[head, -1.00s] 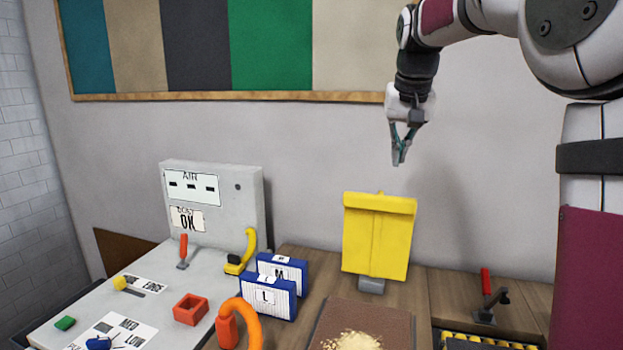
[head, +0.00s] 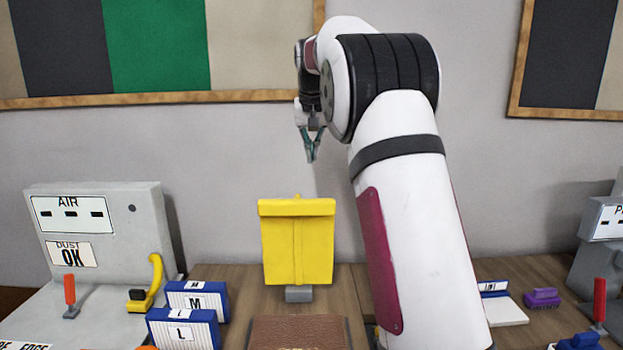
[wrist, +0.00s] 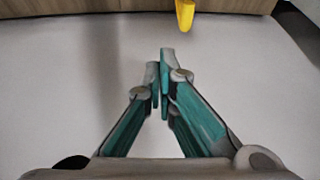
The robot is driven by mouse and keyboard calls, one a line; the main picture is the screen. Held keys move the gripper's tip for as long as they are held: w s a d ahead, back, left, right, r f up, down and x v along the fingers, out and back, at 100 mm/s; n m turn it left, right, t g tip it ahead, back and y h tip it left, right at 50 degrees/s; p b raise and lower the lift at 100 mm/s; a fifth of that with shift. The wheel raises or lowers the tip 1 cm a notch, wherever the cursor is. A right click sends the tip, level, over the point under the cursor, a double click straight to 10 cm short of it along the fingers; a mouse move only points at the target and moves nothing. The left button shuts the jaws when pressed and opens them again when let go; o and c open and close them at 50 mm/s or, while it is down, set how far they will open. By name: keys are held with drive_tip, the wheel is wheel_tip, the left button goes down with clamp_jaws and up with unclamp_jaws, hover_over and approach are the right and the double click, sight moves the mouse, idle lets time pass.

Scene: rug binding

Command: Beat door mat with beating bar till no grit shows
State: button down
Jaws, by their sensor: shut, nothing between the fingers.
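The brown door mat (head: 300,330) lies on the wooden bench at the bottom of the head view. Its near part is cut off by the frame edge, with only a trace of pale grit at that edge. I cannot make out a beating bar for certain. My gripper (head: 311,156) is shut and empty, pointing down in the air above a yellow upright panel (head: 298,245) on a grey foot. In the wrist view, my gripper's fingers (wrist: 161,65) meet over bare pale wall, with a yellow tip (wrist: 185,13) at the top edge.
A grey machine (head: 105,235) marked AIR and DUST OK, with red and yellow levers, stands left. Blue-white boxes marked M (head: 197,299) and L (head: 183,329) sit beside the mat. A purple brush-like item (head: 542,298) and a red lever (head: 599,300) are at right.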

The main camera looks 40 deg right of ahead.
drive_tip(key=p+x, duration=0.2)
drive_tip(key=x, duration=0.8)
drive_tip(key=shift+s+a+p, duration=0.4)
drive_tip(key=shift+s+a, duration=0.2)
drive_tip(key=shift+s, duration=0.25)
drive_tip(key=shift+s+a+p, duration=0.35)
drive_tip(key=shift+s+a, duration=0.2)
drive_tip(key=shift+s, duration=0.3)
